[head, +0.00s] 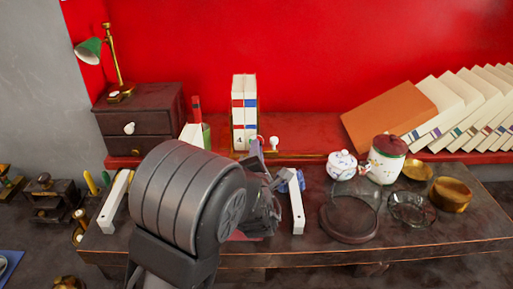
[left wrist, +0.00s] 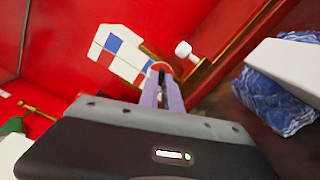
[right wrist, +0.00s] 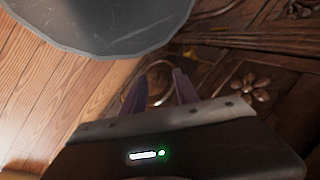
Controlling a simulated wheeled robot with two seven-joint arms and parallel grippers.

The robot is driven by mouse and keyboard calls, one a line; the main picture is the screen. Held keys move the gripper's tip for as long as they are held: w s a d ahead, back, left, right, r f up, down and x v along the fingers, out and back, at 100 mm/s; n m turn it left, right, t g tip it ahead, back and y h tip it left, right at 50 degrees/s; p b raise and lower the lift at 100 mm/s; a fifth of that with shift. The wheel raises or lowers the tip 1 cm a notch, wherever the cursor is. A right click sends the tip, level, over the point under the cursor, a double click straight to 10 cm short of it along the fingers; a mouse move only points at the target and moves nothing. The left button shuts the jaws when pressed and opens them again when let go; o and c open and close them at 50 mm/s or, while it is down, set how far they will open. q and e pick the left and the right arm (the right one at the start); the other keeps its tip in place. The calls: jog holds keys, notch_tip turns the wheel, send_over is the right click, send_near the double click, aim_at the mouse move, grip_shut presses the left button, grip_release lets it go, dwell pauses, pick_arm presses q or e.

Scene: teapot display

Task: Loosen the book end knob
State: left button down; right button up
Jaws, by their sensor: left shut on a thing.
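My left gripper (head: 257,147) reaches to the front of the red shelf, beside the upright white books (head: 244,95). In the left wrist view its narrow fingers (left wrist: 161,72) are shut on a small whitish knob, the book end knob, mostly hidden between the tips. A second white knob (head: 274,143) stands free just to the right; it also shows in the left wrist view (left wrist: 185,50). The books (left wrist: 118,52) are behind the fingertips there. My right gripper (right wrist: 158,82) shows only in its wrist view, open and empty, above the floor and dark carved wood.
A white-and-blue teapot (head: 342,165), a red-lidded jar (head: 387,158), a glass dish (head: 411,209) and brass bowls stand on the dark table (head: 420,240). A leaning orange book (head: 390,115) and white books fill the right shelf. A drawer cabinet (head: 140,115) is at left.

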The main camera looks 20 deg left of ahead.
pick_arm(q)
jog(key=n, duration=0.2)
jog(key=shift+n, duration=0.4)
jog(key=shift+f+n+b, duration=0.1)
jog(key=shift+n+b, duration=0.25)
jog(key=shift+n, duration=0.55)
jog(key=n+b, duration=0.2)
jog(key=n, duration=0.1)
jog(key=shift+a+f+n, duration=0.1)
jog(key=shift+n, duration=0.3)
jog(key=n+b, duration=1.1)
jog(key=b, duration=0.6)
jog(key=shift+f+n, duration=0.1)
jog(key=shift+n, duration=0.3)
jog(key=shift+r+n+b, duration=0.25)
jog(key=shift+n+b, duration=0.35)
jog(key=shift+b, duration=0.25)
jog(key=c, duration=1.5)
grip_release()
jog(key=shift+c, duration=0.2)
